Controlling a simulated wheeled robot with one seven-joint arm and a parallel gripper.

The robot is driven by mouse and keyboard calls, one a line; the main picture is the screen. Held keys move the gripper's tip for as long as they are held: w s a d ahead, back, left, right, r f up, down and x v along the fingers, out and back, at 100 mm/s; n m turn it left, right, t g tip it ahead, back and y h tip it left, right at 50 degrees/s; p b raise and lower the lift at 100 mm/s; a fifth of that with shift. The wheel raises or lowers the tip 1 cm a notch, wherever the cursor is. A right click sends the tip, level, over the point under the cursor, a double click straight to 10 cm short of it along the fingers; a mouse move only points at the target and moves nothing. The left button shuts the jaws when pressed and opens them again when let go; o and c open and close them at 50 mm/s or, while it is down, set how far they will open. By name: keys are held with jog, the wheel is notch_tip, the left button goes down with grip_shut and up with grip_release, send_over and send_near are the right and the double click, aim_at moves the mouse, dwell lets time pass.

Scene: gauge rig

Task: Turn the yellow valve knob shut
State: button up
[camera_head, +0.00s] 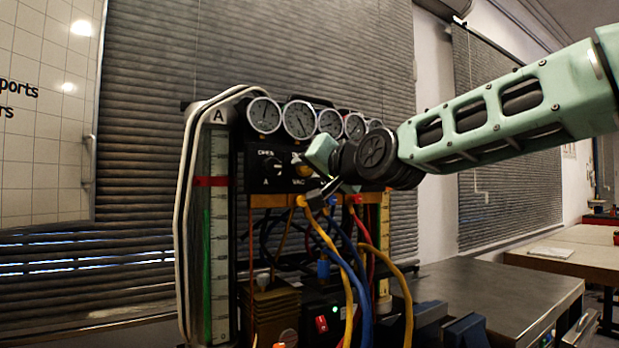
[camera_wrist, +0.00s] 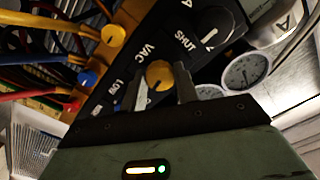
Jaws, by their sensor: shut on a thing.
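The yellow valve knob (camera_wrist: 158,74) is on a black panel, between the words VAC and SHUT in the wrist view. My gripper (camera_wrist: 161,80) is shut on it, with one finger on each side. In the head view the yellow knob (camera_head: 303,170) shows only in part, because my gripper (camera_head: 316,176) and wrist cover much of it. The exact angle of the knob's pointer is hard to read.
A black knob (camera_wrist: 213,27) sits beside it on the same panel. A row of several round gauges (camera_head: 299,119) is above. Yellow, blue and red hoses (camera_head: 350,270) hang below. A tall glass tube (camera_head: 219,240) stands left. A bench (camera_head: 490,295) lies to the right.

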jog(key=shift+f+m+b, duration=0.1)
jog(key=shift+m+b, duration=0.45)
jog(key=shift+m, duration=0.45)
jog(key=o, duration=1)
jog(key=shift+c, duration=0.2)
jog(key=shift+d+b, duration=0.1)
jog(key=shift+b, duration=0.2)
